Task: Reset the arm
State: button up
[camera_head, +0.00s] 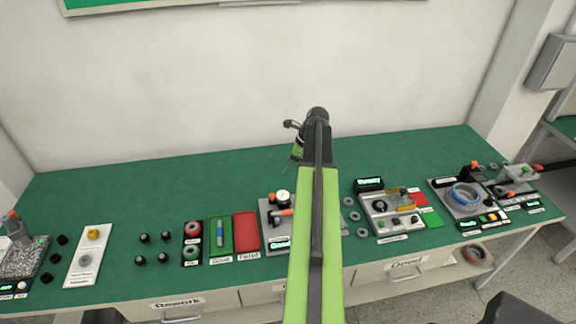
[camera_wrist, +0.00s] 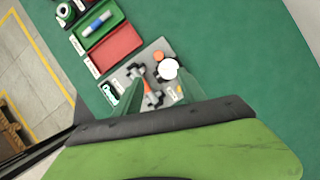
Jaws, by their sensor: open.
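My green and black arm rises from the bottom middle of the head view and bends at its dark top joint. My gripper (camera_head: 296,148) hangs just left of that joint, above the green workbench (camera_head: 160,185). In the wrist view my gripper (camera_wrist: 160,92) shows two separated green fingers, open with nothing held between them. Behind them on the bench is a grey fixture (camera_wrist: 128,76) with a white dial gauge (camera_wrist: 169,69) and an orange-handled clamp. The gripper appears raised above the fixture. My arm hides part of the bench's middle in the head view.
A green tray (camera_head: 227,250) holding a blue-and-white cylinder stands beside a red tray (camera_head: 246,232). Several black knobs and a white plate (camera_head: 80,275) lie left. A grey fixture (camera_head: 378,222) and a blue-ring station (camera_head: 452,208) stand right. The bench's back strip is clear.

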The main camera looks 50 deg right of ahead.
jog(key=w+a+f+n+g+y+b, duration=0.1)
jog(key=w+a+n, duration=0.1)
jog(key=w+a, duration=0.7)
jog(key=w+a+f+n+b, duration=0.25)
jog(key=w+a, duration=0.25)
jog(key=a, duration=0.8)
jog(key=w+a+f+n+g, duration=0.15)
jog(key=a+n, duration=0.25)
jog(key=a, duration=1)
jog(key=s+a+f+n+g+h+b, duration=0.1)
jog(key=s+a+n, duration=0.1)
jog(key=a+n, duration=0.45)
jog(key=s+a+f+n+b, duration=0.1)
jog(key=s+a+n, duration=0.15)
jog(key=a, duration=0.65)
jog(key=s+n, duration=0.1)
jog(key=n, duration=0.3)
jog(key=s+n+h, duration=0.1)
jog(key=s+n, duration=0.1)
jog(key=n, duration=0.2)
jog(key=s+n+h, duration=0.1)
jog(key=n, duration=0.4)
jog(key=shift+s+a+f+g, duration=0.15)
jog(key=shift+s+g, duration=0.1)
